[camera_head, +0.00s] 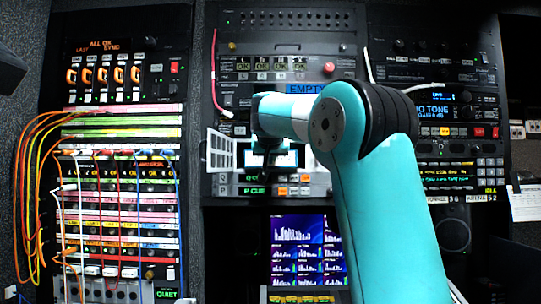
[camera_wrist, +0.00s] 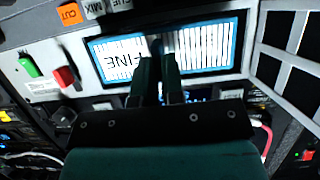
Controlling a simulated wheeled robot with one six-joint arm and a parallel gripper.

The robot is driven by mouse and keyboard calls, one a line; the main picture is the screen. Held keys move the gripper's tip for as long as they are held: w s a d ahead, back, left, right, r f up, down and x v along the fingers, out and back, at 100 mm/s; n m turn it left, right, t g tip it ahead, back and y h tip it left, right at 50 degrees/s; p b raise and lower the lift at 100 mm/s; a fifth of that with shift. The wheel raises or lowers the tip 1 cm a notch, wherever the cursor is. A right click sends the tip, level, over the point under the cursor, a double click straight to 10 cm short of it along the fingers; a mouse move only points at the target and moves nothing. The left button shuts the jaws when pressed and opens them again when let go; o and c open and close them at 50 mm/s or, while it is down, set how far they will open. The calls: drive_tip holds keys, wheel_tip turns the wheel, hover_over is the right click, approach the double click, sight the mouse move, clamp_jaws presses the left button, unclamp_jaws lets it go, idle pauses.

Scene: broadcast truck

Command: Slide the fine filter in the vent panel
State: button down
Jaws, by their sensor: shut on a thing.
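In the head view the filter (camera_head: 287,159) shows as a bright strip, partly hidden by my arm. The vent panel's white grille (camera_head: 220,152) shows to its left. My gripper (camera_wrist: 158,62) is shut on the filter near its middle, its fingers covering part of the face.
A blue "EMPTY" label (camera_head: 303,90) is above the vent panel. A screen (camera_head: 298,240) is below. Loose orange cables (camera_head: 32,190) hang at the left rack.

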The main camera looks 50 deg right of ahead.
drive_tip(key=shift+w+d+p, duration=1.4)
drive_tip(key=shift+d, duration=0.25)
drive_tip(key=shift+w+d+p, duration=1.4)
drive_tip(key=shift+d, duration=0.25)
idle(0.8)
drive_tip(key=c, duration=1.1)
unclamp_jaws()
drive_tip(key=shift+c, duration=0.2)
drive_tip(key=shift+s+a+r+b, duration=0.1)
drive_tip(key=shift+s+a+b, duration=0.2)
drive_tip(key=shift+a+b, duration=0.15)
drive_tip(key=b+v, duration=0.5)
drive_tip(key=v, duration=1.1)
drive_tip(key=shift+s+r, duration=0.15)
drive_tip(key=shift+r, duration=0.05)
